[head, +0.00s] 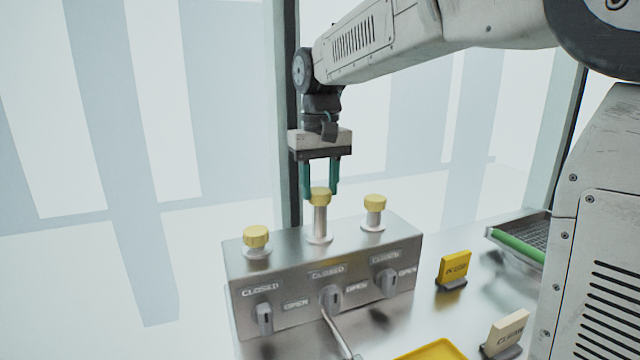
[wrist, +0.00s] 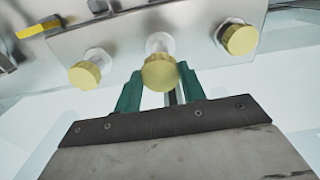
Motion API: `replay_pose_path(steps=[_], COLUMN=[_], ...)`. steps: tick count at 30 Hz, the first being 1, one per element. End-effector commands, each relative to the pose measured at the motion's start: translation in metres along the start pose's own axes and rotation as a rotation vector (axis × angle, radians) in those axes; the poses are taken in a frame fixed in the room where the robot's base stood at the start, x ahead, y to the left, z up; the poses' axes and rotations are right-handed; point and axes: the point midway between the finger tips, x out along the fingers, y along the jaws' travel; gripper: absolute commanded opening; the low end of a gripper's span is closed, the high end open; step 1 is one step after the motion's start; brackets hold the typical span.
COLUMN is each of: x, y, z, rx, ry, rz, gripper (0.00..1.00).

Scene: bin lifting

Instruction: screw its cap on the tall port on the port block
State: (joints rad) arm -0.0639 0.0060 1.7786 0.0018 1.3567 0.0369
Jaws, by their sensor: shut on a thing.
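The port block (head: 325,285) is a metal box with three ports on top and several levers on its front. The tall port (head: 320,222) is the middle one, and a yellow cap (head: 320,196) sits at its top. My gripper (head: 320,190) points down over it, its green fingers shut on that cap. In the wrist view the yellow cap (wrist: 160,73) lies between the fingers, in line with the tall port (wrist: 159,43). I cannot tell whether the cap is threaded tight.
Yellow caps sit on the left port (head: 256,237) and the right port (head: 374,203). A yellow sign (head: 454,266) and a cream sign (head: 505,332) stand on the metal table to the right. A yellow tray (head: 440,350) lies in front, and a wire basket (head: 520,240) is at the far right.

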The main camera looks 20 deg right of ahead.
Motion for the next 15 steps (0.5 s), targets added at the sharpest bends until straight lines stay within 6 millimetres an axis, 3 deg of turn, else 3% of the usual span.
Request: replay_pose_path(steps=[15], x=[0.0007], y=[-0.0005], z=[0.0007], rx=[0.772], ry=[-0.001], rz=[0.000], gripper=[0.24])
